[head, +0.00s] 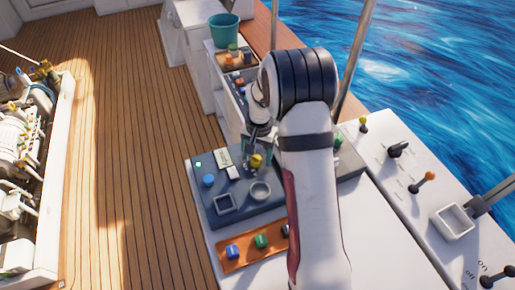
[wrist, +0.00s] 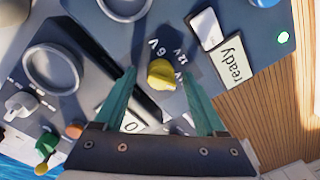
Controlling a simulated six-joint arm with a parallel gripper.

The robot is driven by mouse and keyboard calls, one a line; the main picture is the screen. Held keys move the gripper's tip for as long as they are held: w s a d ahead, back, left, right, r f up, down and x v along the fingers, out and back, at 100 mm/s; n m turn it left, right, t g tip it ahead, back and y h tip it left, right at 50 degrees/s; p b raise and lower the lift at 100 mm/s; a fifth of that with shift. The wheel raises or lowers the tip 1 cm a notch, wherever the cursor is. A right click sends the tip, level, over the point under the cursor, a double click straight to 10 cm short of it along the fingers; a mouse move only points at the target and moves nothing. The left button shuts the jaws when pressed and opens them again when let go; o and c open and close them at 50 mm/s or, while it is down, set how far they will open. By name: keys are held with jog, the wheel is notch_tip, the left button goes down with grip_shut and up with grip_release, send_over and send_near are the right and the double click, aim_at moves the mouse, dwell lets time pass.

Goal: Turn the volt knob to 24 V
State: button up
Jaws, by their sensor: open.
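The yellow volt knob (head: 257,160) sits on the dark blue-grey panel (head: 240,217), partly hidden by my gripper in the head view. In the wrist view the yellow knob (wrist: 161,74) shows between my two teal fingers, with white marks "6 V" and "12 V" beside it. A further mark is partly covered, and I cannot clearly tell which mark the knob points to. My gripper (head: 257,148) is open over the knob, with one finger on each side. In the wrist view I see gaps between the knob and both fingers of my gripper (wrist: 160,71).
A lit green lamp (wrist: 283,37) and a "ready" plate (wrist: 233,62) are near the knob. A blue button (head: 208,180), a round ring (head: 260,190) and a square frame (head: 224,203) share the panel. An orange tray (head: 229,268) with coloured blocks lies in front.

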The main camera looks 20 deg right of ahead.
aim_at(259, 157)
notch_tip(259, 157, up, 16)
jog(key=shift+s+d+f, duration=0.2)
jog(key=shift+s+d, duration=0.05)
jog(key=shift+s, duration=0.1)
jog(key=s+a+r+n, duration=0.1)
jog(key=s+a+r, duration=0.1)
jog(key=s+a, duration=0.35)
jog(key=s+a+r, duration=0.2)
jog(key=s, duration=0.7)
jog(key=s+a+f+n, duration=0.1)
jog(key=s+a, duration=0.1)
jog(key=s, duration=0.5)
jog(key=s+a+f+y, duration=0.1)
jog(key=s+a+f, duration=0.1)
jog(key=s, duration=0.5)
jog(key=shift+s+a+n+g, duration=0.2)
jog(key=shift+a+n+g, duration=0.1)
jog(key=shift+a+n, duration=0.1)
jog(key=shift+f, duration=0.1)
